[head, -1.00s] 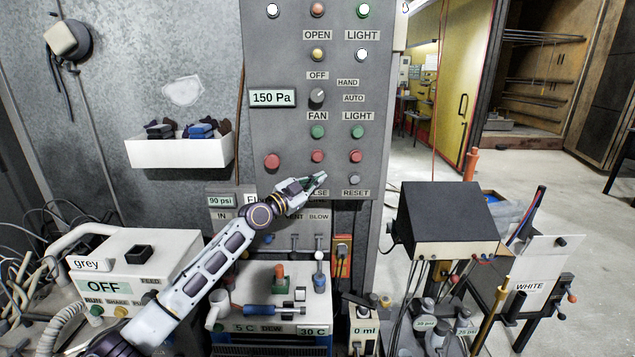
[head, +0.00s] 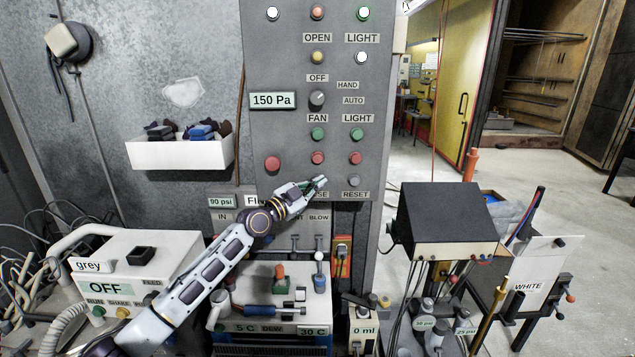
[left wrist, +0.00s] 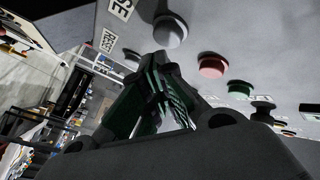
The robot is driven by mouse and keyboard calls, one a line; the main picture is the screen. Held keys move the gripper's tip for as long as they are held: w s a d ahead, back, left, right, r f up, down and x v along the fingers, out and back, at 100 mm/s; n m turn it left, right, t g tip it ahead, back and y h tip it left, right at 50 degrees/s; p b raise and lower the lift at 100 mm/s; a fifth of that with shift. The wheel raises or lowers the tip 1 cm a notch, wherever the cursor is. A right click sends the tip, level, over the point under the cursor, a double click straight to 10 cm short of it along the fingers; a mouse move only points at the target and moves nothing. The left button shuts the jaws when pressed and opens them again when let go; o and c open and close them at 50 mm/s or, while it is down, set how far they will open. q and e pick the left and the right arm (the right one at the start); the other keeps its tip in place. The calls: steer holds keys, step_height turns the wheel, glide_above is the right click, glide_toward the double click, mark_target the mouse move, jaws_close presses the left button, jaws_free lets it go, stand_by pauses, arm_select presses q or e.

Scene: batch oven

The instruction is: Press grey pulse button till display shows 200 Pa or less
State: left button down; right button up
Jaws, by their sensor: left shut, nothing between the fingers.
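The display (head: 273,100) on the grey panel reads 150 Pa. My left gripper (head: 320,182) is shut and empty, at the panel's lower part, over the spot above the partly covered PULSE label. It hides the grey pulse button in the head view. In the left wrist view a grey button (left wrist: 170,30) beside a label ending in "SE" shows just beyond my shut fingertips (left wrist: 160,65); I cannot tell whether they touch it. My right gripper is not in view.
The grey RESET button (head: 354,180) is close to the right of my fingertips. Red (head: 317,157) and green (head: 317,133) buttons sit above. A white bin (head: 180,154) hangs at the left. A black box (head: 448,215) stands at lower right.

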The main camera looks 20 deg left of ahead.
arm_select(q)
steer(key=shift+s, duration=0.1)
steer(key=s+p, duration=0.2)
steer(key=s+d+p, duration=0.1)
steer(key=s+p, duration=0.1)
steer(key=shift+s+d, duration=0.2)
steer(key=shift+s, duration=0.1)
stand_by(0.5)
stand_by(0.5)
